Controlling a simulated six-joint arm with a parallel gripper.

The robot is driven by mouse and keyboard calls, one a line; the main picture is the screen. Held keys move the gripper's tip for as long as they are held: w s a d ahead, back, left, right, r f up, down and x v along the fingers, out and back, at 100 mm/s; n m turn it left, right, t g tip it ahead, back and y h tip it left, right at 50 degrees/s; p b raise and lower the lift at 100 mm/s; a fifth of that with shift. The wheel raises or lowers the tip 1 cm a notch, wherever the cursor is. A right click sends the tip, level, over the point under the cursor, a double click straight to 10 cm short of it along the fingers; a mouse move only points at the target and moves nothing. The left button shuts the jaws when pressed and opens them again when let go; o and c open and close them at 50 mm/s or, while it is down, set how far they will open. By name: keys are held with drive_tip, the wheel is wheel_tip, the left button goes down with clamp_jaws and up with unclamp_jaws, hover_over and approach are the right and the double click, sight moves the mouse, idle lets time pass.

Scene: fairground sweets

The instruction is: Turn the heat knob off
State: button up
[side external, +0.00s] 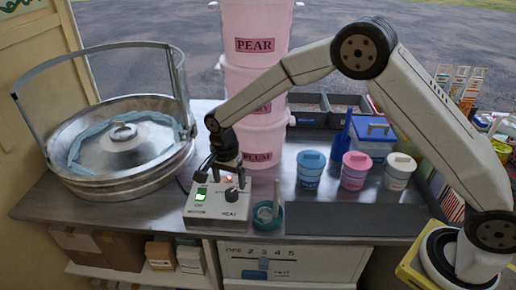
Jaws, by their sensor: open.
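The heat knob (232,195) is a small dark knob on the right of a pale control box (214,216), above lettering that seems to read HEAT. Its exact pointing direction is too small to tell. A green-lit switch (201,194) sits to the left of the knob on the same box. My gripper (222,173) is open and points down over the back of the box, a little above the knob. It appears empty and apart from the knob. A small reddish light (229,180) shows just below it.
A large metal candy-floss bowl (85,180) with a hoop stands left. Pink labelled tubs (258,128) stack behind my gripper. A teal cup (268,217) stands close right of the box. Blue, pink and white lidded jars (311,172) stand further right. A dark mat (350,219) lies bare.

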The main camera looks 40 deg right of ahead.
sight(231, 192)
drive_tip(key=shift+s+f, duration=0.1)
drive_tip(key=shift+f, duration=2.1)
drive_tip(key=shift+c, duration=0.3)
clamp_jaws()
